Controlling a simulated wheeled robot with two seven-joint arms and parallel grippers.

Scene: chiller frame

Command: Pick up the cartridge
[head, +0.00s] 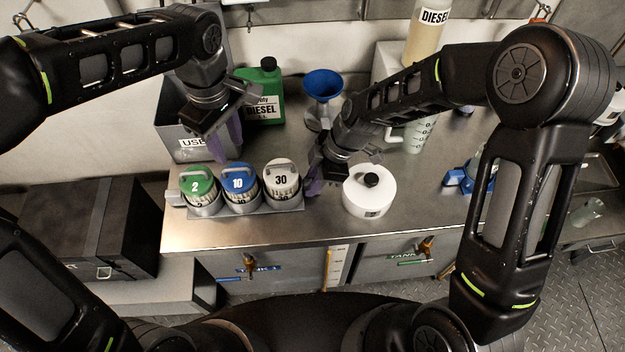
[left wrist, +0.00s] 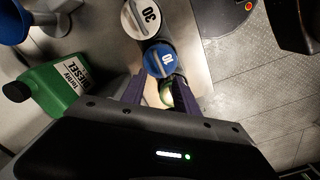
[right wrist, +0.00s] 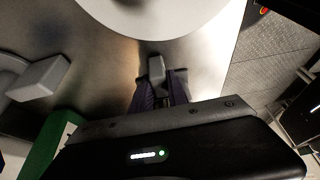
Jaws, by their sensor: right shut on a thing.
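Three round lidded cups stand in a grey metal rack (head: 247,211): green "2" (head: 198,182), blue "10" (head: 238,180) and white "30" (head: 280,174). A white round canister (head: 369,198) with a black knob stands right of them; I cannot tell which thing is the cartridge. My right gripper (head: 313,186) is low between cup "30" and the canister. In the right wrist view its fingers are shut on a grey tab (right wrist: 156,68), seemingly the rack's right end. My left gripper (head: 226,150) is open and empty above and behind the green and blue cups.
Behind stand a grey bin (head: 180,143), a green diesel can (head: 266,98), a blue funnel (head: 322,86) and a measuring jug (head: 416,135). A dark case (head: 75,225) sits at left. The counter front (head: 260,235) is clear.

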